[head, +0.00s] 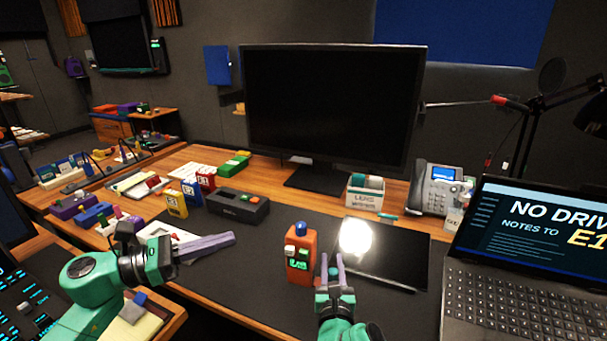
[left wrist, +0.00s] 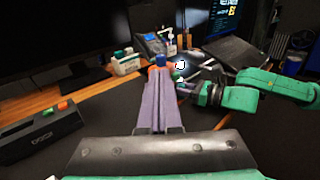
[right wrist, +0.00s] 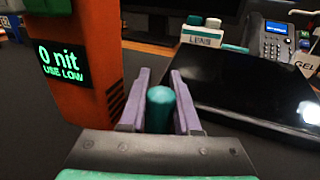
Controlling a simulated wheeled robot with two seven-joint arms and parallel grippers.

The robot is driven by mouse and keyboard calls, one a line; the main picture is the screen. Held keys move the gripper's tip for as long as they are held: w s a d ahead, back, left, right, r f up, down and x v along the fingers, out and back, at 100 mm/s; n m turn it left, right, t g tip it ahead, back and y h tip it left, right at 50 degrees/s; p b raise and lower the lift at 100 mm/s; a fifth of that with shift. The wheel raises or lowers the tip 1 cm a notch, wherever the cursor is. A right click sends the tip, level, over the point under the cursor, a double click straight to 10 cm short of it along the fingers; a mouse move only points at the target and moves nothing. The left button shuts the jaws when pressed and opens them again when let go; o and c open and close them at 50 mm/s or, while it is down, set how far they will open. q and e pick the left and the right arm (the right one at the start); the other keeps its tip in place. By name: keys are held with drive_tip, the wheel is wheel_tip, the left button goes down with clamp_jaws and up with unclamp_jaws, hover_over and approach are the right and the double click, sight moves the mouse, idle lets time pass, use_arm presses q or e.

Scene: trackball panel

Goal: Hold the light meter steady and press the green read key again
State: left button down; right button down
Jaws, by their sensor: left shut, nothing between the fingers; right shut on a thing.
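The orange light meter (head: 302,240) stands upright on the dark mat, with a blue cap on top and a lit green screen. In the right wrist view its screen (right wrist: 62,64) reads "0 nit USE LOW". My left gripper (head: 232,239) is shut and empty, apart from the meter at its left. In the left wrist view its fingertips (left wrist: 159,76) point at the meter and hide most of it, leaving its blue cap (left wrist: 160,60) visible. My right gripper (head: 335,273) is shut on a teal cylinder (right wrist: 160,108), right of the meter.
A dark flat panel (head: 398,262) with a bright white glare lies right of the meter. A laptop (head: 530,270) stands further right. A monitor (head: 332,105), a LENS box (head: 364,201) and a phone (head: 436,186) are behind. A black box (head: 236,206) sits behind my left gripper.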

sight(304, 254)
use_arm(q)
drive_tip(key=s+d+f+n, duration=0.7)
drive_tip(key=s+d+n, duration=0.1)
drive_tip(key=d+n, duration=0.1)
drive_tip(key=shift+s+d+n+h, duration=0.2)
drive_tip(key=shift+d+n+h, duration=0.2)
drive_tip(key=shift+d, duration=0.25)
drive_tip(key=shift+f, duration=0.15)
drive_tip(key=w+d, duration=0.2)
drive_tip(key=w, duration=0.6)
drive_tip(key=shift+w+d, duration=0.2)
drive_tip(key=shift+d, duration=0.15)
drive_tip(key=shift+w, duration=0.1)
idle(0.8)
drive_tip(key=shift+w+d, duration=0.15)
drive_tip(key=shift+w, duration=0.15)
